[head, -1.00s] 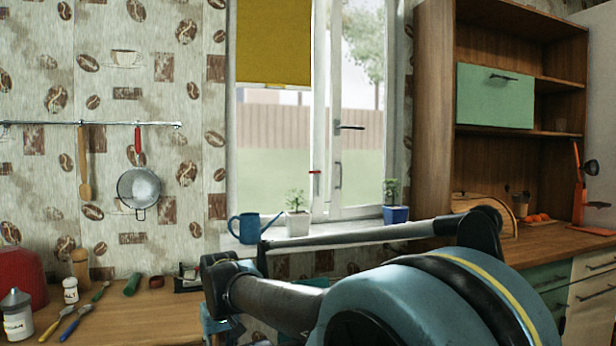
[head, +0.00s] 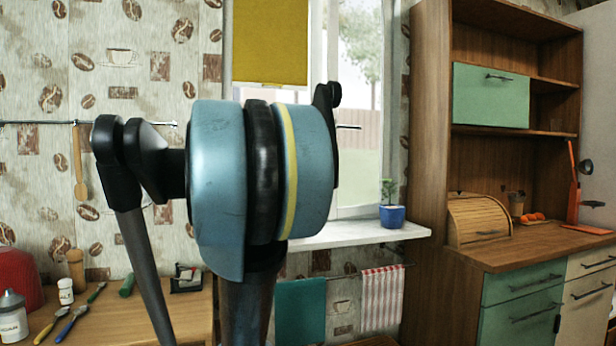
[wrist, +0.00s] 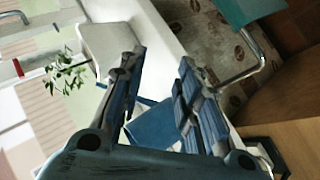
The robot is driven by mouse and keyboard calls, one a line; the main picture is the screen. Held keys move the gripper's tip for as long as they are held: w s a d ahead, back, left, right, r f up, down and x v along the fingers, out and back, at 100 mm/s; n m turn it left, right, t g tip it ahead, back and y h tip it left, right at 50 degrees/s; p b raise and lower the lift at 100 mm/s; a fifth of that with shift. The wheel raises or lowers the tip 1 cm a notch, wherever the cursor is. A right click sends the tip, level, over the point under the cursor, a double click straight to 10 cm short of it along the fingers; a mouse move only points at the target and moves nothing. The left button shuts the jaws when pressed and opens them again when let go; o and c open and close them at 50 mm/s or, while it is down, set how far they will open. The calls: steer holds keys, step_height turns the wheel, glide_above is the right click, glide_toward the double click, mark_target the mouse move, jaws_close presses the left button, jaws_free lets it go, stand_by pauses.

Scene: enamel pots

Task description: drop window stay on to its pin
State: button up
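In the wrist view my gripper (wrist: 160,60) is open, with two blue fingers apart and nothing seen gripped between them. A small red piece with a pale bar (wrist: 34,73) shows at the left of that view, by the white window frame; it may be the window stay, but it is too small to be sure. I cannot make out the pin. In the head view my arm covers the lower part of the open window (head: 362,165), and my gripper is hidden behind it. The grey window handle (head: 348,127) shows just right of my arm.
A blue plant pot (head: 392,215) stands on the sill (head: 355,236). Towels (head: 384,297) hang below. Countertops lie left and right.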

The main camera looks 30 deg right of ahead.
steer(key=w+d+r+n+t+h, duration=0.1)
steer(key=w+d+r+n+h, duration=0.2)
steer(key=w+d+r, duration=0.6)
steer(key=w+d+r+n+t+h, duration=0.2)
steer(key=w+d+r, duration=0.4)
steer(key=r, duration=0.4)
steer(key=x, duration=1.1)
steer(key=s+x, duration=0.1)
steer(key=x, duration=0.5)
steer(key=shift+d+r, duration=0.3)
steer(key=shift+d, duration=0.15)
steer(key=shift+c, duration=0.5)
steer(key=shift+s, duration=0.1)
jaws_close()
